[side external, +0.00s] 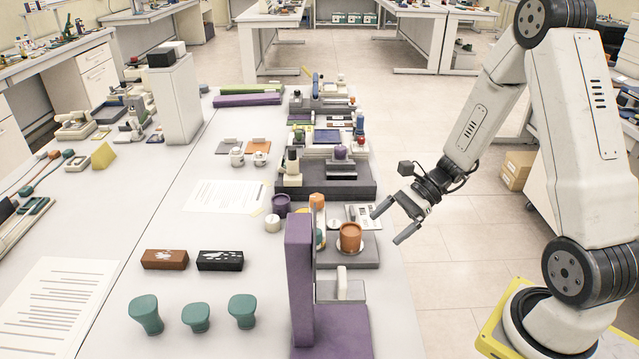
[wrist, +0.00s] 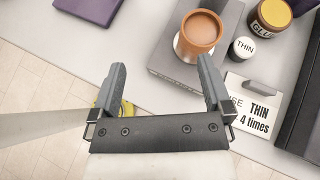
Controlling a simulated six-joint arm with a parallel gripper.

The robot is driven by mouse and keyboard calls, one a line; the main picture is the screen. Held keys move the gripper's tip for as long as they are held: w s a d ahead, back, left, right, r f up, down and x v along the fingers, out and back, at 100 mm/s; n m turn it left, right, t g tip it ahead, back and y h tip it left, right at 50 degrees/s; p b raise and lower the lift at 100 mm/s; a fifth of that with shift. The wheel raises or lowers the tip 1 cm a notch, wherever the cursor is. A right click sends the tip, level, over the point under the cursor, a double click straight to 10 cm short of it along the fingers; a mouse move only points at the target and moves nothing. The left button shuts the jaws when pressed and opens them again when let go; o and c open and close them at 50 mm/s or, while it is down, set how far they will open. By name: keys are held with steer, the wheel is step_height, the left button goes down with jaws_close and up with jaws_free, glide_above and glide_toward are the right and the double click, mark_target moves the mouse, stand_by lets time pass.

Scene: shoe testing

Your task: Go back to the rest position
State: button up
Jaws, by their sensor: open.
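My gripper (side external: 396,222) is open and empty. In the side external view it hangs in the air beside the right edge of the table, with its fingers pointing down and left. In the wrist view my gripper (wrist: 162,88) has its two fingers wide apart with nothing between them. The orange-brown cup (side external: 350,238) stands on a grey block near the table edge, apart from my fingers. It also shows in the wrist view (wrist: 199,33), beyond the right finger.
A tall purple stand (side external: 301,270) is on the table to the left of my gripper. In the wrist view are a small THIN jar (wrist: 243,48), a GLUE jar (wrist: 272,17) and a card (wrist: 250,112). The floor (side external: 460,215) right of the table is clear around my gripper.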

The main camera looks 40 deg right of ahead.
steer(key=s+a+n+g+h, duration=0.1)
steer(key=n, duration=0.1)
steer(key=s+a+n+g+h, duration=0.1)
steer(key=s+n+g+h, duration=0.1)
steer(key=n, duration=0.1)
steer(key=s+a+n+g+h, duration=0.1)
steer(key=n, duration=0.2)
steer(key=shift+s+a+f+h, duration=0.1)
steer(key=shift+s+a+h, duration=0.15)
steer(key=shift+s+h, duration=0.05)
steer(key=shift+s+n+g+h, duration=0.3)
steer(key=shift+n+h, duration=0.3)
steer(key=shift+n, duration=0.3)
steer(key=r+n+t+h, duration=0.1)
steer(key=n, duration=0.2)
steer(key=a+r+n+t+h, duration=0.1)
steer(key=n+h, duration=0.1)
steer(key=n, duration=0.2)
steer(key=w+a+r+n+t+h, duration=0.1)
steer(key=n+h, duration=0.1)
steer(key=n, duration=0.2)
steer(key=shift+r, duration=0.3)
